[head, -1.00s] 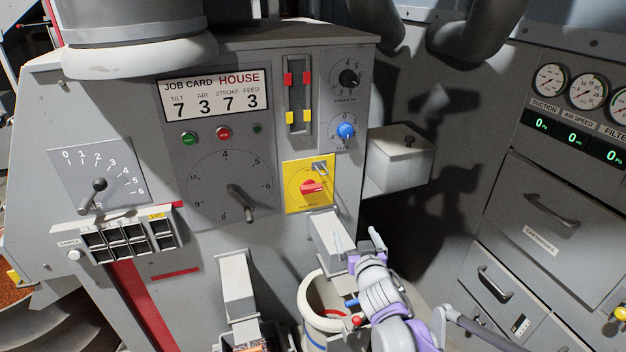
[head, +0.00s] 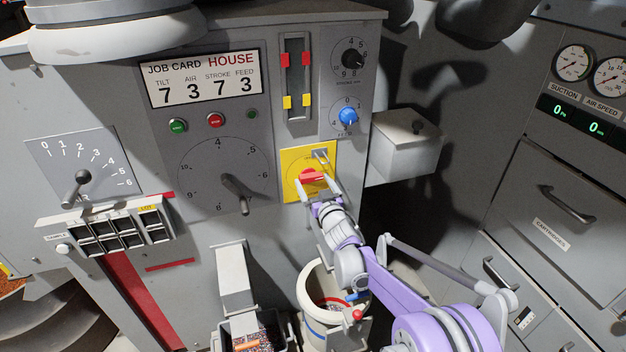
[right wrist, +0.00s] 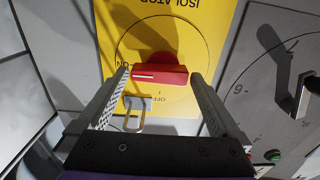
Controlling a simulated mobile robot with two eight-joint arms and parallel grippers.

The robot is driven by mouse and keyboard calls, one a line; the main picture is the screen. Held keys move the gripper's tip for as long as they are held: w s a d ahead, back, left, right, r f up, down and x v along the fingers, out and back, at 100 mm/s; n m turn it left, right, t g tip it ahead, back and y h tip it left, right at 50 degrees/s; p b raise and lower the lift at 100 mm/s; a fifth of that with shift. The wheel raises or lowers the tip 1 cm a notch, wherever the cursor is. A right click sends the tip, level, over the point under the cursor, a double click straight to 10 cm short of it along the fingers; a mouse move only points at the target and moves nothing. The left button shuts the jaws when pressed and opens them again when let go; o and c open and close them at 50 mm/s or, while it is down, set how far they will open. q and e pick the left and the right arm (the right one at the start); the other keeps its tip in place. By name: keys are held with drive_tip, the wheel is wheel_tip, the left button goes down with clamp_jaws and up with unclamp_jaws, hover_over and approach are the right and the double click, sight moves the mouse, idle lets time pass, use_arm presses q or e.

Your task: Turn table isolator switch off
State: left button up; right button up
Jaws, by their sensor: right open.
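The isolator switch has a red handle (head: 312,177) on a yellow plate (head: 292,158) on the grey machine panel. In the right wrist view, upside down, the red handle (right wrist: 160,75) lies crosswise, its white line at the end by the ON mark; OFF is printed nearer the gripper. A metal hasp or padlock loop (right wrist: 136,112) shows beside the OFF mark. My right gripper (head: 315,184) is at the switch, open, with its fingers (right wrist: 160,78) on either side of the handle's two ends. Gaps at the ends look small; contact cannot be told. My left gripper is out of view.
A large dial with a lever (head: 236,188) is left of the switch, and a blue knob (head: 348,116) is above right. A grey box (head: 405,158) juts out at the right. A white bucket (head: 312,290) and a chute (head: 235,280) stand below.

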drive_tip(key=shift+w+a, duration=0.2)
drive_tip(key=shift+w, duration=0.4)
drive_tip(key=c, duration=1.1)
drive_tip(key=shift+o, duration=0.2)
